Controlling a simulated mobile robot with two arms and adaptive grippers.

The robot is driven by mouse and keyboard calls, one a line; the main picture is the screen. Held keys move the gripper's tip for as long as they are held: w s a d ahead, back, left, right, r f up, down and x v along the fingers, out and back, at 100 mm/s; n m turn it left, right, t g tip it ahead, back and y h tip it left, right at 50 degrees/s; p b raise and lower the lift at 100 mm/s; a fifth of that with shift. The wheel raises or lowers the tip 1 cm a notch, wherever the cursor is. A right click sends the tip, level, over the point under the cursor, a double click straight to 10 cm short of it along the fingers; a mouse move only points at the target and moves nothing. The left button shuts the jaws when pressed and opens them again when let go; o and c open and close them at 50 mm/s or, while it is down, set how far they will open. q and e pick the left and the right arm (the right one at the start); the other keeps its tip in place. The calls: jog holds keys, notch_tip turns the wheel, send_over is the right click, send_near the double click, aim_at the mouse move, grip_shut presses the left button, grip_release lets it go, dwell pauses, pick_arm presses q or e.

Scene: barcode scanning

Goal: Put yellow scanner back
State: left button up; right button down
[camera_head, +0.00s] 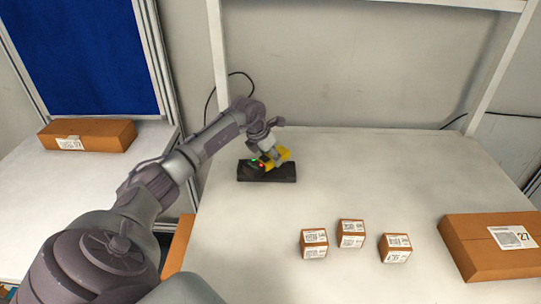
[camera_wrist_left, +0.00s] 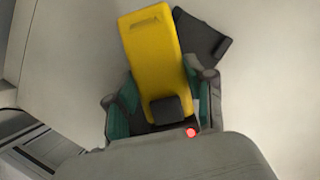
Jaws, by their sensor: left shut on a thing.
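The yellow scanner (camera_head: 284,155) is held in my left gripper (camera_head: 268,158), at the black holder (camera_head: 268,174) near the back left of the table. In the left wrist view the scanner (camera_wrist_left: 156,60) lies between the two green-padded fingers of my left gripper (camera_wrist_left: 160,108), which is shut on it. Part of the dark holder (camera_wrist_left: 203,40) shows behind the scanner. A green and a red light show by the gripper in the head view. I cannot tell whether the scanner touches the holder. My right gripper is not in view.
Three small labelled boxes (camera_head: 351,234) stand on the white table (camera_head: 345,175). A larger box (camera_head: 490,247) lies at the right edge. Another box (camera_head: 87,135) lies on the left table. A dark cable (camera_head: 208,103) hangs behind the arm. The table's middle is clear.

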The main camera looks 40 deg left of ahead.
aim_at(260, 162)
pick_arm(q)
jog(key=shift+f+b, duration=0.35)
jog(key=shift+f, duration=0.1)
jog(key=o, duration=1.4)
jog(key=shift+c, duration=0.2)
jog(key=shift+r, duration=0.15)
jog(key=shift+r+p, duration=0.25)
jog(key=shift+p, duration=0.15)
jog(key=b+v, duration=0.2)
jog(key=v, duration=1)
jog(key=shift+r, duration=0.2)
